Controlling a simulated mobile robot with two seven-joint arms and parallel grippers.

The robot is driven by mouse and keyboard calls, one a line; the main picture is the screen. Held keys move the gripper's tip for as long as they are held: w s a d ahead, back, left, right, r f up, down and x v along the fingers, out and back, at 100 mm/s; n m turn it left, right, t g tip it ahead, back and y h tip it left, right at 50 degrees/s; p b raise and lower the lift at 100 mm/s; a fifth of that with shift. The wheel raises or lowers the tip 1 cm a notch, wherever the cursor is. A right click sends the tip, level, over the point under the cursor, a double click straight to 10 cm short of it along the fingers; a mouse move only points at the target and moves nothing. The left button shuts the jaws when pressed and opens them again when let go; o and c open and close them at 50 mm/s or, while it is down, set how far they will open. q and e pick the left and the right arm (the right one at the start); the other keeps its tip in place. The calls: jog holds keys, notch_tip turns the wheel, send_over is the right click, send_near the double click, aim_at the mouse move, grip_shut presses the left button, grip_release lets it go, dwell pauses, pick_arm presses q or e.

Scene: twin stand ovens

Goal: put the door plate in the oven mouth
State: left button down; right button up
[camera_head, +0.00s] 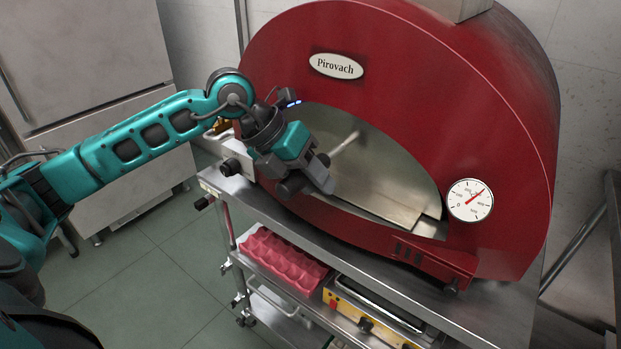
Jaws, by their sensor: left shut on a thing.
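The door plate (390,178) is a shiny, pale metal sheet at the mouth of the red oven (440,85). It covers most of the arched opening, and its lower edge runs above the metal sill. A narrow dark gap shows along the upper rim of the mouth, and a small gap shows at the lower right corner. I cannot tell how deep the plate sits. My left gripper (312,183) is at the lower left of the mouth, in front of the plate. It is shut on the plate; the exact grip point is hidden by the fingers. My right gripper is out of view.
A round dial (470,200) sits right of the mouth. The oven stands on a steel cart (300,232). Its lower shelf carries a pink egg-tray-like item (282,260) and a yellow-edged device (365,312). A grey cabinet (85,65) stands at left; open floor lies before it.

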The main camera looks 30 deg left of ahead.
pick_arm(q)
jog(key=shift+f+b, duration=0.2)
jog(key=shift+b, duration=0.1)
dwell(0.4)
jog(key=c, duration=1)
grip_release()
jog(key=o, duration=0.4)
jog(key=shift+f, duration=0.15)
jog(key=b+v, duration=0.1)
jog(key=v, duration=1.2)
jog(key=shift+d, duration=0.1)
